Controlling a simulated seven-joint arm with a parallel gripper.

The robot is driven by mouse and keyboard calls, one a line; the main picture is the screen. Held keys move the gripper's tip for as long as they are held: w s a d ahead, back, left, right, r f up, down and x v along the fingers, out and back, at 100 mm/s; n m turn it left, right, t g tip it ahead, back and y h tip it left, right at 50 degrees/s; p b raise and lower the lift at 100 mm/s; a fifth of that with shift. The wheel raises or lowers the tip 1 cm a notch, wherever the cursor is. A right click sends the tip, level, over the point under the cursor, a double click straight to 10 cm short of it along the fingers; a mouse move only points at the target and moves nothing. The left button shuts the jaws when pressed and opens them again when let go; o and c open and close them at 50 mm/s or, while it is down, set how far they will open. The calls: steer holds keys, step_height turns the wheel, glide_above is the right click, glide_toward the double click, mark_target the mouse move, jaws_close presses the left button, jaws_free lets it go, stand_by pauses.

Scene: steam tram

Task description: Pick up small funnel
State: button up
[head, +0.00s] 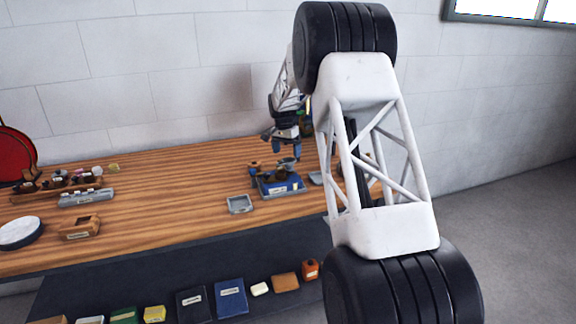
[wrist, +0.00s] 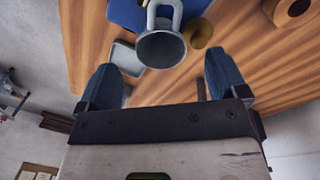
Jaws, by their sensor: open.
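A grey metal piece with a wide round mouth (wrist: 161,49), which looks like the small funnel, shows in the wrist view at the top middle. A looped grey part rises behind its mouth. In the head view it appears as a small grey shape (head: 287,163) above a blue box, partly mixed with dark and brown items. My gripper (head: 282,139) is above it in the head view, apart from it. In the wrist view my gripper (wrist: 160,62) is open, with its blue fingers to either side of the mouth and nothing visibly held.
The blue box (head: 284,187) is under the items on the wooden bench (head: 170,215). A brass-coloured round piece (wrist: 200,33) is close beside the funnel. A grey tray (head: 240,204) lies nearby. Books and small boxes (head: 231,299) stand below; the bench's middle is clear.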

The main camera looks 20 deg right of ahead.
mark_target(288, 160)
steer(key=shift+s+d+f, duration=0.1)
steer(key=shift+f, duration=1.65)
steer(key=c, duration=1.1)
steer(key=shift+r, duration=0.2)
steer(key=shift+r, duration=1.6)
steer(key=s+a, duration=0.1)
steer(key=s, duration=0.4)
steer(key=s+r, duration=0.1)
steer(key=s, duration=0.4)
steer(key=s+a, duration=0.1)
steer(key=s, duration=0.4)
steer(key=shift+s+a+r, duration=0.25)
steer(key=shift+s+a, duration=0.1)
steer(key=shift+s, duration=0.05)
